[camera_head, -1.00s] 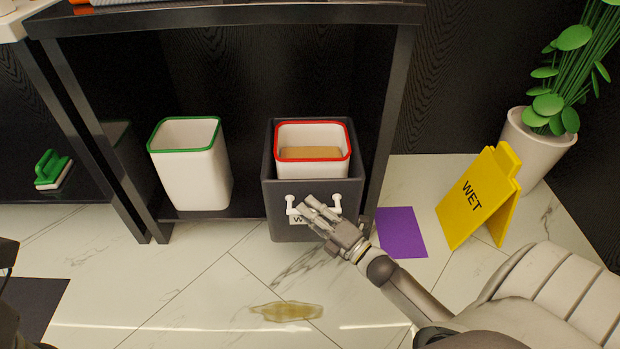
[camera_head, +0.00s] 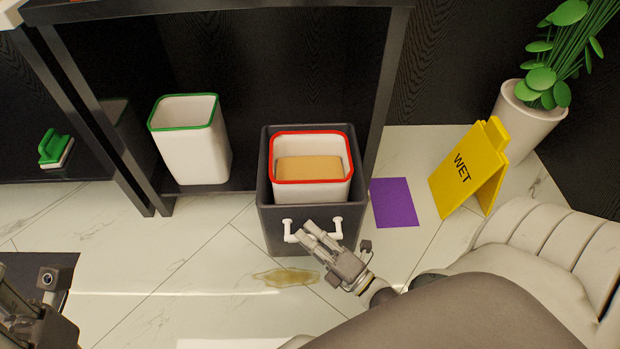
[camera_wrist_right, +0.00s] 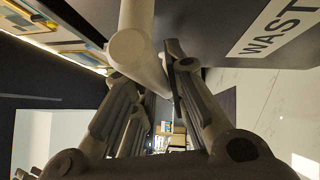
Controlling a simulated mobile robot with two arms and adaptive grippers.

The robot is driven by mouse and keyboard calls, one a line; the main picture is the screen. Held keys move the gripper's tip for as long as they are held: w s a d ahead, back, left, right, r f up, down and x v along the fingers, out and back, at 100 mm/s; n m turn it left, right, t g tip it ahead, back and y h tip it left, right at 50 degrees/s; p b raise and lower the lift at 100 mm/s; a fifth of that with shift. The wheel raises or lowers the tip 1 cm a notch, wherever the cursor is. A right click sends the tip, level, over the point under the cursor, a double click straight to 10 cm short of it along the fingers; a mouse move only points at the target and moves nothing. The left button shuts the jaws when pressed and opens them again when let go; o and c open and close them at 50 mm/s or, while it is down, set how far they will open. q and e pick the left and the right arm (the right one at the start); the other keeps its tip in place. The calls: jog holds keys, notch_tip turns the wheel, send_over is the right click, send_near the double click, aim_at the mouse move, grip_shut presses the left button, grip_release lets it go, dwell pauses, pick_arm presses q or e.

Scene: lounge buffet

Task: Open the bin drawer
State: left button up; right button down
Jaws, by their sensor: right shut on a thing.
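The bin drawer (camera_head: 270,222) is a dark grey box standing out from under the counter. It holds a white bin with a red rim (camera_head: 311,192), with a tan block (camera_head: 308,167) inside. My right gripper (camera_head: 310,234) is shut on the white handle (camera_head: 289,233) at the drawer front and hides part of it. In the right wrist view the fingers close about the pale handle bar (camera_wrist_right: 130,48), beside the "WAST..." label (camera_wrist_right: 275,32). My left gripper (camera_head: 38,312) is partly in view at the lower left; its jaws are unclear.
A green-rimmed white bin (camera_head: 197,145) stands left of the drawer. A yellow WET sign (camera_head: 468,170), a purple sheet (camera_head: 394,203) and a potted plant (camera_head: 529,118) are to the right. A brownish spill (camera_head: 285,278) lies on the floor in front.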

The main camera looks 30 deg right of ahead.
jog(key=c, duration=1.7)
grip_release()
jog(key=v, duration=1.2)
